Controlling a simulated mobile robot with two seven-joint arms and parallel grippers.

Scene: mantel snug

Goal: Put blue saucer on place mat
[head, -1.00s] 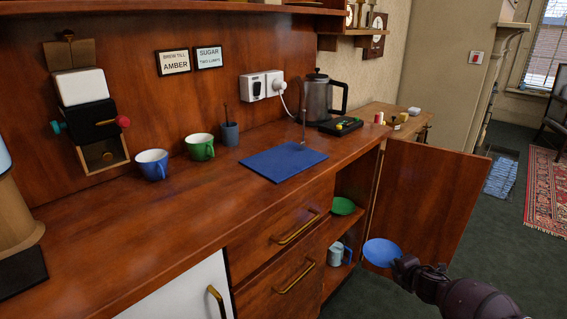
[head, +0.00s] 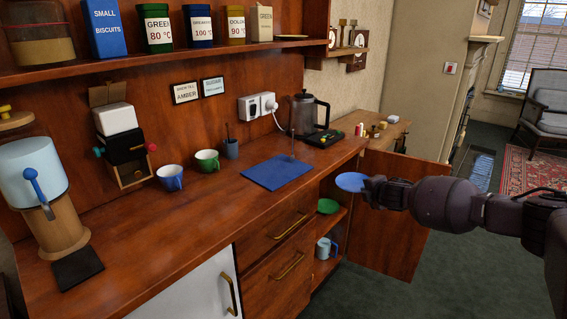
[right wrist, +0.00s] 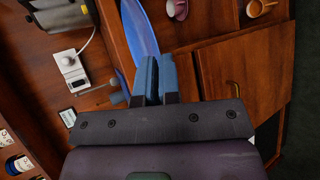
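The blue saucer (head: 351,182) is held by its edge in my right gripper (head: 371,187), in front of the open cabinet door and to the right of the counter. In the right wrist view the blue saucer (right wrist: 139,28) stands out from between the fingers (right wrist: 155,78), which are closed on its rim. The blue place mat (head: 277,172) lies flat on the counter with nothing resting flat on it; a thin upright rod shows at its far side. My left gripper is not in view.
A blue cup (head: 170,178) and a green cup (head: 207,160) stand left of the mat. A kettle (head: 303,112) stands behind it. The open cabinet door (head: 390,220) juts out at right. A green saucer (head: 328,206) and a mug (head: 325,248) sit on the cabinet shelves.

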